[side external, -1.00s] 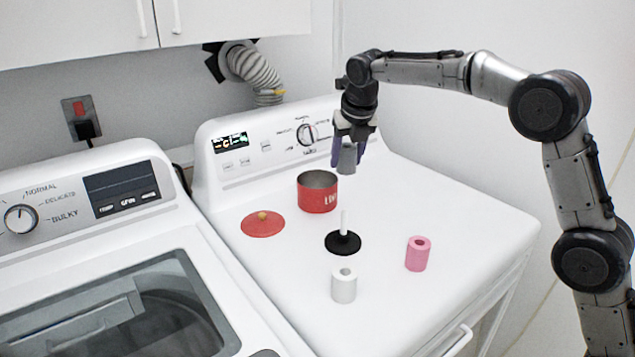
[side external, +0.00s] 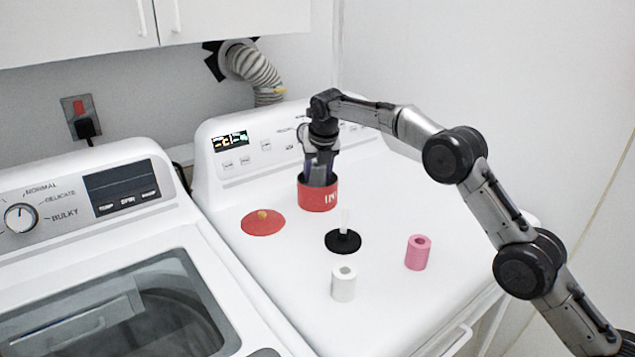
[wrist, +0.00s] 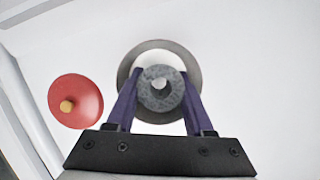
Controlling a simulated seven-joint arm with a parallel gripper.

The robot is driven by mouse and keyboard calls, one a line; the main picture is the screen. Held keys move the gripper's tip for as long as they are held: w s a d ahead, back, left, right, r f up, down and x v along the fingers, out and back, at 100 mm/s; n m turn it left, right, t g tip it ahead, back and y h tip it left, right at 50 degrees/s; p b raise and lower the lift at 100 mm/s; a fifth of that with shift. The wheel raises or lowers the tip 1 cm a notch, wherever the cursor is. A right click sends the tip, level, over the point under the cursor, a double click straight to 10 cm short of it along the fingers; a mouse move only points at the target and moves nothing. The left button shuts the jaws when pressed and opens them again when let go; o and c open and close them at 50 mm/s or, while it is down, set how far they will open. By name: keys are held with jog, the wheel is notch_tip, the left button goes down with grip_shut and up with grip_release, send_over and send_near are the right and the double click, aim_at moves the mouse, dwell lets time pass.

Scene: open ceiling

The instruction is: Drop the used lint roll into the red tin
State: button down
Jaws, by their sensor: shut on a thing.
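The red tin (side external: 318,198) stands open on the dryer top. In the wrist view its round rim (wrist: 190,62) shows around my fingers. My gripper (side external: 318,178) points down into the tin's mouth, fingertips at or below the rim. It is shut on the grey used lint roll (wrist: 161,90), which sits between the purple fingers over the tin's opening. In the side view the roll is mostly hidden by the fingers and tin wall. The tin's red lid (side external: 263,223) with a tan knob lies flat to the left; it also shows in the wrist view (wrist: 82,93).
A black holder with a white post (side external: 343,240) stands in front of the tin. A white roll (side external: 343,284) and a pink roll (side external: 418,253) stand nearer the front. The dryer's control panel (side external: 245,150) rises behind the tin. The dryer top's right side is clear.

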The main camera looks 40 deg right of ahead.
aim_at(318, 180)
jog(key=shift+f, duration=1.15)
jog(key=shift+f, duration=0.3)
jog(key=shift+f, duration=0.3)
jog(key=c, duration=0.6)
grip_release()
jog(key=shift+o, duration=0.2)
